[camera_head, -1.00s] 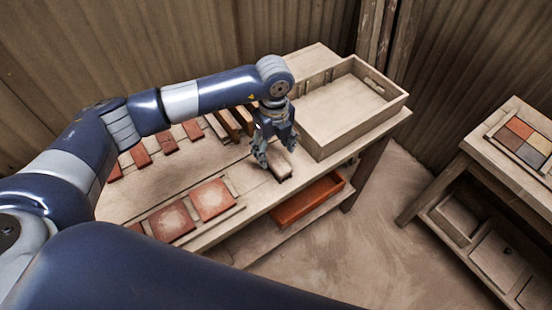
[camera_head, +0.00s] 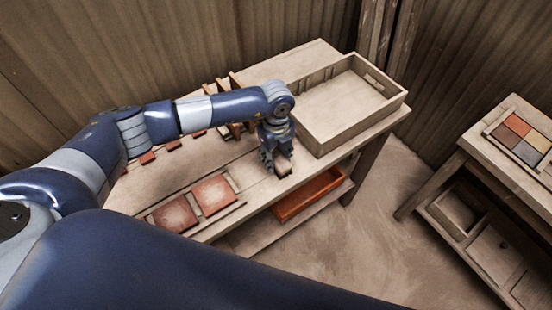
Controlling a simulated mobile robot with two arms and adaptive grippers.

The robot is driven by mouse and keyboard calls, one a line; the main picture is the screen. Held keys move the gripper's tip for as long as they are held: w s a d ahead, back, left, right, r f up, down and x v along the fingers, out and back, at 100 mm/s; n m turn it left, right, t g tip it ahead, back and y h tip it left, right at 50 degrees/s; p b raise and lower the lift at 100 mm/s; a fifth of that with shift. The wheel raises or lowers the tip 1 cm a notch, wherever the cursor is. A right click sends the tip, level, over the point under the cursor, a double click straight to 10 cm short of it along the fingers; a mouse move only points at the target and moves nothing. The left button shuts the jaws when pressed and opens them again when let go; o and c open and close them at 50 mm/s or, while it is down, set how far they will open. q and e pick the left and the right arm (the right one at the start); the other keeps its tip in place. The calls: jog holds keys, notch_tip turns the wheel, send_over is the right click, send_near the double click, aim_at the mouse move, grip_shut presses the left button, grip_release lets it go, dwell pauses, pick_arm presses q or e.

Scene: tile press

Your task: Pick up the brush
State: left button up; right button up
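The brush (camera_head: 284,168), a small block with a pale wooden top and a dark lower edge, is near the front edge of the workbench (camera_head: 248,178), left of the wooden tray. My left gripper (camera_head: 278,163) points down right at the brush, with its fingers close around or beside it and partly hiding it. I cannot tell whether the fingers touch it or whether it rests on the bench. My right gripper is not in view.
A wooden tray (camera_head: 340,139) stands at the bench's right end. Two reddish tiles, one at the front (camera_head: 213,195), lie left of the brush. An orange tray (camera_head: 309,196) sits on the shelf below. Wooden racks (camera_head: 232,86) stand behind my gripper.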

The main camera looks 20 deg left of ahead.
aim_at(276, 155)
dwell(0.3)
pick_arm(q)
jog(key=shift+r+b, duration=0.3)
jog(key=shift+r, duration=0.1)
notch_tip(276, 155, up, 2)
jog(key=shift+w+r+b, duration=0.1)
jog(key=shift+r+b, duration=0.1)
jog(key=shift+b, duration=0.55)
jog(key=s+a+b, duration=0.1)
jog(key=s, duration=0.4)
jog(key=s+a+r+b, duration=0.1)
jog(key=s, duration=0.3)
jog(key=s+a+b, duration=0.1)
jog(key=s+b, duration=0.1)
jog(key=s, duration=0.3)
jog(key=shift+s+r, duration=0.25)
jog(key=shift+s, duration=0.05)
jog(key=shift+s+a+r, duration=0.2)
jog(key=shift+s, duration=0.45)
jog(key=shift+o, duration=0.8)
